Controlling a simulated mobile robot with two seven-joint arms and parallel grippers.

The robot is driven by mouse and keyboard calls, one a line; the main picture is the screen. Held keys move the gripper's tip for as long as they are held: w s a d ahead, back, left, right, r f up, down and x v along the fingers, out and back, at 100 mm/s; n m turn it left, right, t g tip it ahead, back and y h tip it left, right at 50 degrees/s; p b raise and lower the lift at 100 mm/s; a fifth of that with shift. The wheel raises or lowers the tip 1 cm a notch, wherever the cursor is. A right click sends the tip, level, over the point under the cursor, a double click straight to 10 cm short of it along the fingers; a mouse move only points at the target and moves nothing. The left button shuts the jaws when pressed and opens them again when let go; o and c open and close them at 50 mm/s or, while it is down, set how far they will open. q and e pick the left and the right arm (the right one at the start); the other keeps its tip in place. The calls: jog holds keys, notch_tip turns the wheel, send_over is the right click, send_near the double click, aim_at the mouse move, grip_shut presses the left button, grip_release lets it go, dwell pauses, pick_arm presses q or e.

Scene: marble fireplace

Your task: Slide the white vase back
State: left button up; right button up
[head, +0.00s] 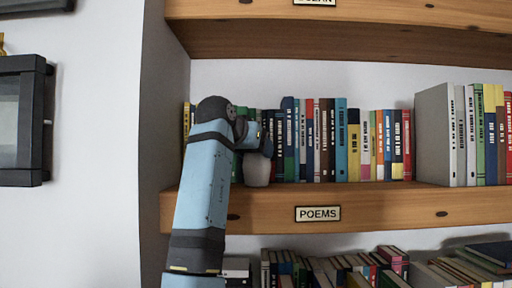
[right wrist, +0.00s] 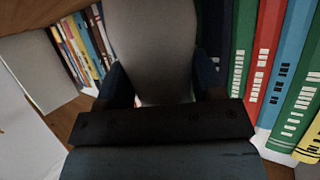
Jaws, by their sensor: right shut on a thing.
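The white vase (head: 257,171) stands at the left part of the shelf marked POEMS, in front of a row of books. It looks upright; its upper part is hidden behind my right gripper (head: 259,146) in the head view. In the right wrist view the vase (right wrist: 155,50) looks grey in shadow and fills the space between the two dark fingers of my right gripper (right wrist: 160,85), which is shut on it. My left gripper is not in view.
Books (head: 325,140) stand close behind and to the right of the vase. The shelf board (head: 400,198) has a narrow bare front edge. Another shelf (head: 340,35) is above.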

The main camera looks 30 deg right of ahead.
jog(key=shift+w+f+p, duration=0.2)
jog(key=shift+w+p, duration=0.15)
jog(key=shift+w, duration=0.25)
dwell(0.5)
jog(key=o, duration=1.2)
jog(key=shift+w+d+f, duration=0.1)
jog(key=shift+w, duration=0.05)
jog(key=shift+r, duration=0.25)
jog(key=shift+s+a+r, duration=0.1)
jog(key=shift+s+a, duration=0.1)
jog(key=shift+a, duration=0.05)
jog(key=shift+b+v, duration=1.5)
jog(key=shift+v, duration=5.1)
